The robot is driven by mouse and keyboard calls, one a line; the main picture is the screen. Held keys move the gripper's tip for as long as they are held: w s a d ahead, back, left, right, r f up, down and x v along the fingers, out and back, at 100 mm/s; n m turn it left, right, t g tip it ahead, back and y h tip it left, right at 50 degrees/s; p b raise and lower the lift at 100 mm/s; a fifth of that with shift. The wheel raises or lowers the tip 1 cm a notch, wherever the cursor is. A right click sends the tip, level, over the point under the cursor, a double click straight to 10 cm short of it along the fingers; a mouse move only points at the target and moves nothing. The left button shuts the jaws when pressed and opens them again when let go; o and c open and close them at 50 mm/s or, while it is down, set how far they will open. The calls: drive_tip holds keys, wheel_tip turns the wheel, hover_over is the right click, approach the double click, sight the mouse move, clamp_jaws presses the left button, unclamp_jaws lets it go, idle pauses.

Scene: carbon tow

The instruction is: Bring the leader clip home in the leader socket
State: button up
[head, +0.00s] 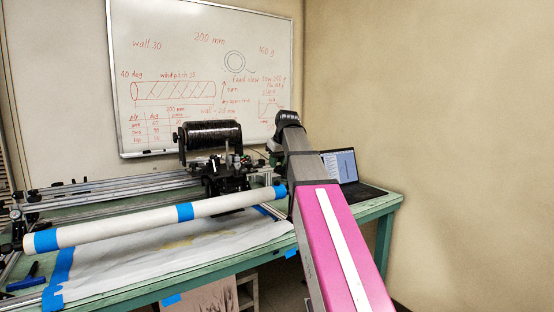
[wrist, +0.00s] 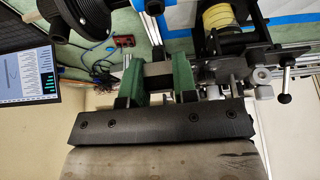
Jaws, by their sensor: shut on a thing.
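My gripper (wrist: 157,76) shows in the wrist view with two green fingers, shut on a small grey and dark piece (wrist: 157,69) between them. I take this piece to be the leader clip, but most of it is hidden by the fingers. In the head view my arm reaches over the bench's right part, and its end is close to the right side of the black carriage (head: 226,178). The carriage fittings also show right of the fingers in the wrist view (wrist: 240,72). I cannot make out the leader socket for certain.
A dark tow spool (head: 210,135) sits above the carriage. A white tube (head: 130,219) with blue tape runs along the bench front. An open laptop (head: 341,167) stands at the right. Knobs and a lever (wrist: 284,85) stick out close right of my fingers.

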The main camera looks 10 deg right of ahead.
sight(277, 184)
drive_tip(key=shift+f, duration=1.95)
drive_tip(key=shift+f, duration=1.15)
drive_tip(key=o, duration=1)
drive_tip(key=shift+c, duration=0.2)
drive_tip(key=v, duration=1.1)
drive_tip(key=shift+s+f, duration=0.1)
